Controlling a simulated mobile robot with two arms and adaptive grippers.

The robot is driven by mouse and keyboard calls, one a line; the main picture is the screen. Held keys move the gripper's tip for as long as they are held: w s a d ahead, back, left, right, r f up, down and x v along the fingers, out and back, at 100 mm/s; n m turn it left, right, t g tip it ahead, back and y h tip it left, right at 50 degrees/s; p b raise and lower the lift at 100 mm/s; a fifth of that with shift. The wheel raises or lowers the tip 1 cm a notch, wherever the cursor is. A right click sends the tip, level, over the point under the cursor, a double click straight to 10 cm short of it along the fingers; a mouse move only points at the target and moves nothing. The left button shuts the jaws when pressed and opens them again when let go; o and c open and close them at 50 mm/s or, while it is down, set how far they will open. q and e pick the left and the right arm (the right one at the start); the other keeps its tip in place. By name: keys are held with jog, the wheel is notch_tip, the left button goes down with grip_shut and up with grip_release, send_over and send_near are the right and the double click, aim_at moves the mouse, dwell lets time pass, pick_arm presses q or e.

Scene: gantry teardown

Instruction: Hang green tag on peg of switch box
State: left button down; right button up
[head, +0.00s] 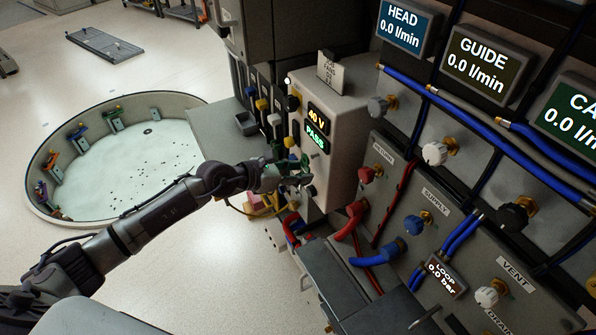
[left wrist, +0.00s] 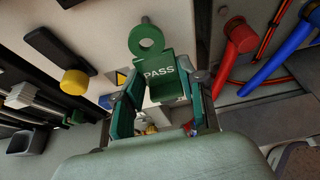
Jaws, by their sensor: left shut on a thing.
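The green tag (left wrist: 166,76) reads PASS in the left wrist view and has a ring at its top end. My left gripper (left wrist: 160,92) is shut on the tag's lower part, one finger on each side. In the head view my left gripper (head: 299,177) is at the front face of the pale switch box (head: 345,115), below its display (head: 316,131). A grey peg (left wrist: 146,19) shows just beyond the ring, close to it. My right gripper is not in view.
A yellow knob (left wrist: 74,82) and dark switch parts are left of the tag.

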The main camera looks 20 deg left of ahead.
pick_arm(q)
jog(key=shift+w+d, duration=0.5)
jog(key=shift+w, duration=0.05)
jog(key=shift+w+d, duration=0.15)
dwell(0.5)
jog(key=shift+w+d, duration=0.25)
jog(key=c, duration=0.6)
grip_release()
jog(key=shift+a, duration=0.1)
jog(key=f+b+v, duration=0.1)
jog(key=b+v, duration=0.1)
jog(key=v, duration=1.3)
jog(key=shift+s+a, duration=0.3)
jog(key=shift+s, duration=0.1)
jog(key=shift+f, duration=0.15)
